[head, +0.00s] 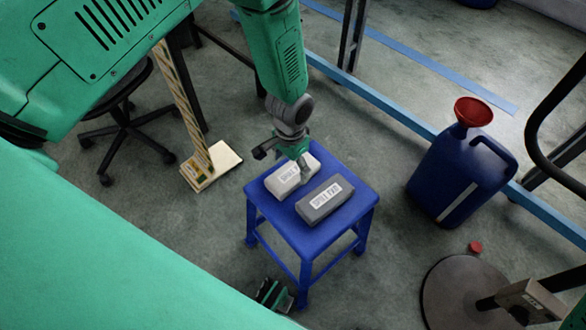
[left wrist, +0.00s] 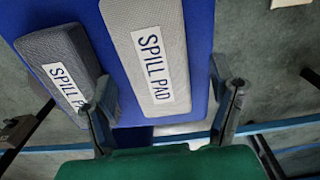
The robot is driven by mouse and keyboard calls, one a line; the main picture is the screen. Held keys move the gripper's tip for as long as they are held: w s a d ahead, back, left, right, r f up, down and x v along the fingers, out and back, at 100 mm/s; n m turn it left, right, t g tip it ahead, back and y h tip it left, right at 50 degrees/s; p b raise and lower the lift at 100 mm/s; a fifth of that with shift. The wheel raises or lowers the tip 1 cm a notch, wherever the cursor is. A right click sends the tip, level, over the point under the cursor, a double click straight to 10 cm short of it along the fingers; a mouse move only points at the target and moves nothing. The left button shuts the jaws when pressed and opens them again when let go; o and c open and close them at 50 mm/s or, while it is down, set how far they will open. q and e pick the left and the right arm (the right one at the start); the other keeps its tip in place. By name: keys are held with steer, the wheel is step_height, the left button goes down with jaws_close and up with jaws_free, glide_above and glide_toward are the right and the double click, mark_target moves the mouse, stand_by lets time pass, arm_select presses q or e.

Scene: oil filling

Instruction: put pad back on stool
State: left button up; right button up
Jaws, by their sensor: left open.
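The blue stool (head: 350,205) stands on the floor in the middle of the head view. A light spill pad (head: 285,179) and a dark grey spill pad (head: 324,200) lie side by side on its seat. My left gripper (head: 296,160) is open over the light pad. In the left wrist view, the fingers of the left gripper (left wrist: 165,108) stand apart on either side of the light pad's (left wrist: 150,50) near end, one by the dark pad (left wrist: 60,65). Contact cannot be told. What looks like my right gripper (head: 272,294) shows partly below the stool; its jaws are unclear.
A blue jug (head: 450,175) with a red funnel (head: 473,111) stands right of the stool. A red cap (head: 475,247) lies near a round dark base (head: 455,290). Floor between stool and jug is clear.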

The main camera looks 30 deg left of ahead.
mark_target(296, 172)
arm_select(q)
step_height(296, 172, up, 9)
steer(key=d+p, duration=0.1)
steer(key=p, duration=0.1)
steer(key=s+a+f+n, duration=0.1)
steer(key=s+a+f, duration=0.1)
steer(key=s, duration=0.6)
steer(key=s+a+f+n, duration=0.1)
steer(key=s+a+f, duration=0.1)
steer(key=s, duration=0.7)
steer(key=s+a+f+n, duration=0.1)
steer(key=s+f, duration=0.1)
steer(key=s, duration=0.6)
steer(key=shift+s+a+t, duration=0.15)
steer(key=shift+a+t, duration=0.15)
steer(key=shift+a, duration=0.1)
arm_select(e)
steer(key=r, duration=0.2)
steer(key=shift+d+r, duration=0.25)
steer(key=shift+r, duration=0.15)
arm_select(q)
steer(key=shift+r, duration=0.1)
arm_select(e)
steer(key=shift+r, duration=0.1)
